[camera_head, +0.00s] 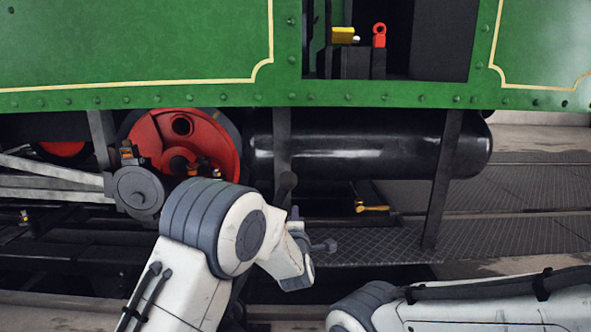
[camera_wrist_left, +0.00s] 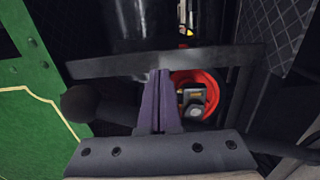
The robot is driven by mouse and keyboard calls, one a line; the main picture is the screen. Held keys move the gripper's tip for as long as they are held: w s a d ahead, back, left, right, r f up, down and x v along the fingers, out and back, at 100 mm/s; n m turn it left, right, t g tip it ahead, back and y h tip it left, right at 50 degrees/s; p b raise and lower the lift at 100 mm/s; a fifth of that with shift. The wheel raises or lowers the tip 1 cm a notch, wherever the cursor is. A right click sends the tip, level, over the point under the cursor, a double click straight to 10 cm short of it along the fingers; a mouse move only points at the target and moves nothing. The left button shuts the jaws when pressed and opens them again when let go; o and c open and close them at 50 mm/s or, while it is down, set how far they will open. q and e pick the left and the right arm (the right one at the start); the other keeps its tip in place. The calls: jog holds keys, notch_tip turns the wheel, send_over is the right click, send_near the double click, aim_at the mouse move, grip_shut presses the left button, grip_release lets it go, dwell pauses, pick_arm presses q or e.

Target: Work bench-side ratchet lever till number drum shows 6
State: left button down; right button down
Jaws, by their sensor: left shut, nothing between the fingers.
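My left gripper (camera_head: 294,213) is in front of the tram's underside, below the black cylinder. Its two purple-grey fingers (camera_wrist_left: 158,74) are shut together and empty in the left wrist view. My right gripper is out of view.
A black cylinder (camera_head: 360,145) hangs under the green tram side (camera_head: 130,50). A red wheel (camera_head: 205,145) is left of it. A yellow handle (camera_head: 371,208) sits low to the right, by a tread-plate step (camera_head: 375,245). A dark upright strut (camera_head: 442,180) stands further right.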

pick_arm(q)
jog(key=shift+a, duration=0.1)
jog(key=a+r, duration=0.1)
jog(key=a, duration=0.1)
jog(key=a+r, duration=0.1)
jog(key=a, duration=0.3)
jog(key=shift+a+r, duration=0.35)
jog(key=shift+r, duration=0.05)
jog(key=shift+a, duration=0.1)
jog(key=a+r, duration=0.2)
jog(key=a, duration=0.4)
jog(key=shift+a+r+b, duration=0.25)
jog(key=shift+a+b, duration=0.15)
jog(key=a+r, duration=0.1)
jog(key=a, duration=0.6)
jog(key=shift+a, duration=0.1)
